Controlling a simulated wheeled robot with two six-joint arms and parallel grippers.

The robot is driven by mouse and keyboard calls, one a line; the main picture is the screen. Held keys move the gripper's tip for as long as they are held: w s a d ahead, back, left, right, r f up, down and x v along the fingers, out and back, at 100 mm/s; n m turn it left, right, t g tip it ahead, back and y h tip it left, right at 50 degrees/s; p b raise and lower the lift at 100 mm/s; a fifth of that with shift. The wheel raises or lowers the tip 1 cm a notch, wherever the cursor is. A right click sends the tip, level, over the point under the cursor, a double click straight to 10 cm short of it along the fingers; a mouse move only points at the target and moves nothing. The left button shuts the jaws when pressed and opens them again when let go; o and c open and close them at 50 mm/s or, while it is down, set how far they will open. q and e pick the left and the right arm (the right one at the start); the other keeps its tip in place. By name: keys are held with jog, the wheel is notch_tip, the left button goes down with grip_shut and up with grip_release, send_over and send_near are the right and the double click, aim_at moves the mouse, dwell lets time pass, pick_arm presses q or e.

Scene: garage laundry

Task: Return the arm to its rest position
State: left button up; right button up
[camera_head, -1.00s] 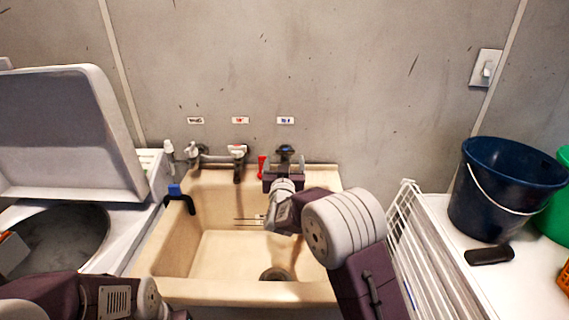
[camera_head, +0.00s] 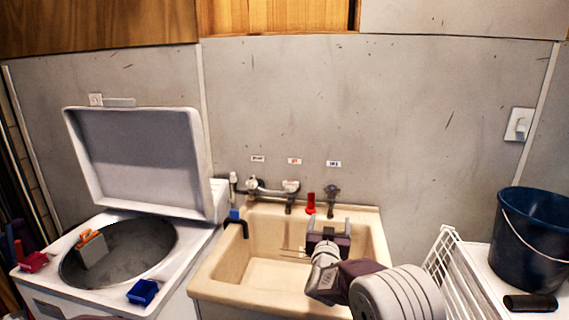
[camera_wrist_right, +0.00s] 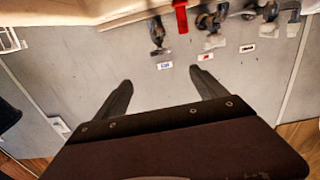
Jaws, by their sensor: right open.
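My right arm reaches in from the lower right in the head view, over the cream sink (camera_head: 235,272). Its gripper (camera_head: 329,226) is open and empty, near the sink's back edge. It is in front of and below the blue-handled tap (camera_head: 332,198) at the wall. In the right wrist view the two dark fingers (camera_wrist_right: 161,76) are spread apart with nothing between them, and the wall is behind them. A red thing (camera_head: 310,203) stands on the sink's back edge beside that tap. My left gripper is not in view.
A top-loading washer (camera_head: 190,262) with its lid (camera_head: 140,155) raised stands at the left. A white wire rack (camera_head: 440,258) is right of the sink, near my right arm. A dark blue bucket (camera_head: 525,245) and a black object (camera_head: 530,303) are on the right counter.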

jog(key=s+d+r+g+p, duration=0.1)
jog(key=s+d+r+p, duration=0.25)
jog(key=r, duration=0.25)
jog(key=s+d+r+p, duration=0.3)
jog(key=r+p, duration=0.1)
jog(key=r, duration=0.2)
pick_arm(q)
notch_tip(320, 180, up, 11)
jog(key=p, duration=0.2)
jog(key=shift+p, duration=0.35)
pick_arm(e)
jog(key=s+f+g+y, duration=0.1)
jog(key=s+f+g, duration=0.4)
jog(key=s, duration=0.5)
jog(key=s+a+f+n+g+y, duration=0.1)
jog(key=s+f+g, duration=0.4)
jog(key=s+f, duration=0.4)
jog(key=s+a+f+n+g+y, duration=0.1)
jog(key=s+f+g, duration=0.4)
jog(key=s, duration=0.7)
jog(key=shift+s+a+f+y, duration=0.2)
jog(key=shift+s+f+y, duration=0.3)
jog(key=shift+f, duration=0.45)
